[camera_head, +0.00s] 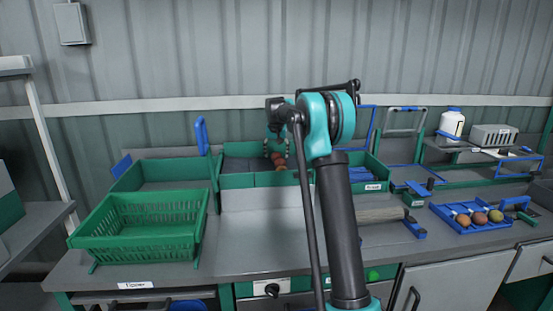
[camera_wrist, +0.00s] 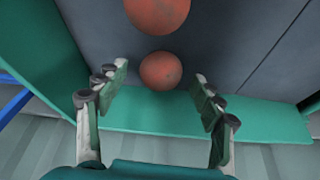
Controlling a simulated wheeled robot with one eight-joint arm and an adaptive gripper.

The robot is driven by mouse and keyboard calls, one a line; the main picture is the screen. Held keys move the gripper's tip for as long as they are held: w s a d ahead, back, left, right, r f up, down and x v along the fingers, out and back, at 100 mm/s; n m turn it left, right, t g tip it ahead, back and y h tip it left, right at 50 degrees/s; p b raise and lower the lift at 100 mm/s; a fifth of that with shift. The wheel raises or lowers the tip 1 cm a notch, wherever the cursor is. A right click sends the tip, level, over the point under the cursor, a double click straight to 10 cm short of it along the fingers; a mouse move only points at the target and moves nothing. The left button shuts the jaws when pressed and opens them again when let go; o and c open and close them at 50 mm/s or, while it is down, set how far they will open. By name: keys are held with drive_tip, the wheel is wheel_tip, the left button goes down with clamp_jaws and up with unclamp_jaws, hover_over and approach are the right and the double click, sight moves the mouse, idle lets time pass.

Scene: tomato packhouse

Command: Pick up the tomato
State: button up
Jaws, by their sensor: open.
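In the wrist view, two round red-orange tomatoes lie on a dark grey floor. The nearer tomato (camera_wrist: 161,70) sits between the fingertips of my gripper (camera_wrist: 160,77), with gaps on both sides. The other tomato (camera_wrist: 157,13) is just beyond it, cut off by the picture's top edge. In the head view, my gripper (camera_head: 277,152) points down over a green-walled tray (camera_head: 237,181) at the back of the bench. Small red tomatoes (camera_head: 280,167) show below it in that tray. My gripper is open and empty. My arm hides part of the tray's right side.
The tray's green wall (camera_wrist: 160,117) runs close beside the fingers. A green slotted basket (camera_head: 140,233) stands at left, and a blue rack (camera_head: 470,226) with several round fruits at right. The bench front between them is mostly clear.

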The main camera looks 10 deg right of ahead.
drive_tip(key=shift+w+f, duration=0.25)
drive_tip(key=shift+f, duration=0.4)
drive_tip(key=c, duration=0.9)
drive_tip(key=shift+r, duration=0.1)
